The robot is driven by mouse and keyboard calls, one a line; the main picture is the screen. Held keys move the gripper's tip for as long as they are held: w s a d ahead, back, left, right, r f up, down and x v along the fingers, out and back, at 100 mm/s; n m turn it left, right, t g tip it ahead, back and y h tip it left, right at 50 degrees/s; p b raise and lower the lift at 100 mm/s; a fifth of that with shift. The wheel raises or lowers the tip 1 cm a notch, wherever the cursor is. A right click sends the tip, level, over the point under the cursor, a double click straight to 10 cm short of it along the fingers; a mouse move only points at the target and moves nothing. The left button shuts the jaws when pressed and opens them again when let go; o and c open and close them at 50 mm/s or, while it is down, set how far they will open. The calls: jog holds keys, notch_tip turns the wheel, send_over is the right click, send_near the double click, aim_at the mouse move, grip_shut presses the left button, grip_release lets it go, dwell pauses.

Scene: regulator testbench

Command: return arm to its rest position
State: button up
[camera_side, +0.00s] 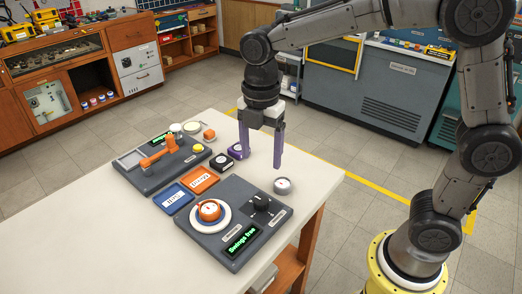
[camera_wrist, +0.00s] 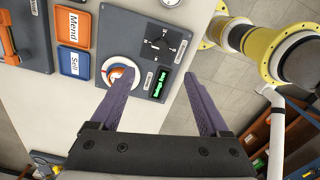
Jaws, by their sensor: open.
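My gripper (camera_side: 261,160), with two purple fingers, is open and empty above the white bench (camera_side: 320,187), pointing down. In the wrist view the gripper (camera_wrist: 149,84) has its fingers spread, with nothing between them. Below it is a dark grey test panel (camera_side: 228,187) with an orange-and-white dial (camera_side: 209,211), a black knob (camera_side: 261,202) and a lit green display (camera_side: 242,240). The display appears to read "Swings free". The dial also shows in the wrist view (camera_wrist: 119,73), partly behind the left finger. The fingers look apart from everything on the bench.
A small round gauge (camera_side: 282,185) stands beside the panel. An orange tray (camera_side: 199,180) and a blue tray (camera_side: 173,197) lie left of it. A second panel (camera_side: 148,180) carries an orange arm-like fixture (camera_side: 158,158). Small dark blocks (camera_side: 221,164) sit behind the trays. The bench's right side is clear.

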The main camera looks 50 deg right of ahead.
jog(key=s+d+r+m+t, duration=0.4)
jog(key=s+d+r+m, duration=0.3)
jog(key=s, duration=0.3)
jog(key=s+d+f+m+t, duration=0.1)
jog(key=s+f+m, duration=0.3)
jog(key=s+m, duration=0.4)
jog(key=m, duration=0.5)
jog(key=shift+d+t, duration=0.3)
